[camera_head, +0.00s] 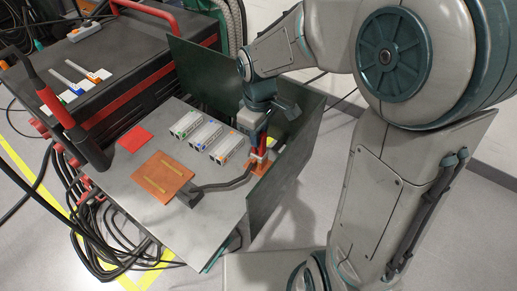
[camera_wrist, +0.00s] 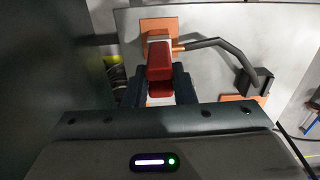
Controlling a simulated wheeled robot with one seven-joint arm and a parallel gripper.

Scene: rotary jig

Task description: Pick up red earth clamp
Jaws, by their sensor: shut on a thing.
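The red earth clamp (camera_head: 262,144) stands at the right end of the grey table, above a small copper-orange pad. It also shows in the wrist view (camera_wrist: 160,66), between my two dark fingers. My gripper (camera_head: 256,140) reaches down from above and is shut on the clamp; in the wrist view the fingers (camera_wrist: 159,86) flank it on both sides. A dark cable runs from the clamp's foot to a dark block beside the copper plate. The clamp's lower end is at the orange pad (camera_wrist: 158,27); I cannot tell whether it touches it.
A copper plate (camera_head: 163,176) with two yellowish strips and a red square (camera_head: 134,139) lie on the table (camera_head: 215,208). Several small grey blocks with coloured marks (camera_head: 206,135) sit in the middle. Dark green screens (camera_head: 292,165) stand close behind and right. A black-and-red machine (camera_head: 97,75) is at left.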

